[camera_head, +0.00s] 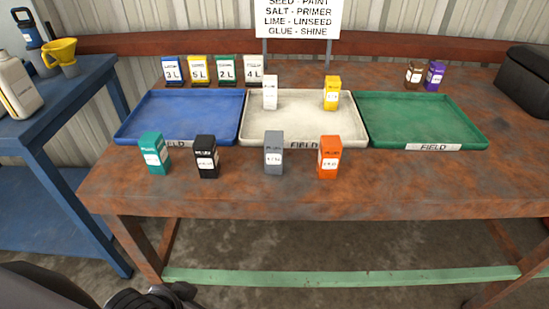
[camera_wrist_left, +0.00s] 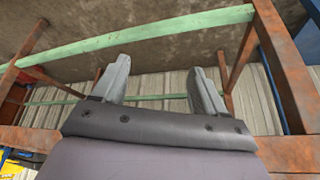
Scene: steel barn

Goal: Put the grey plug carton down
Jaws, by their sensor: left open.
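The grey plug carton (camera_head: 274,153) stands upright on the rusty brown table (camera_head: 400,185), just in front of the white tray (camera_head: 250,125), covering part of its front wall. No gripper touches it. My left gripper (camera_wrist_left: 160,78) is open in the left wrist view, with nothing between its two grey fingers. It is away from the carton, with table legs and the green crossbar behind it. Dark parts of my arm show low at the left of the head view. My right gripper is not in view.
Orange (camera_head: 329,157), black (camera_head: 206,157) and teal (camera_head: 153,153) cartons stand along the front. White (camera_head: 270,93) and yellow (camera_head: 332,93) cartons stand at the white tray's back. Blue (camera_head: 190,112) and green (camera_head: 420,115) trays flank it and look empty.

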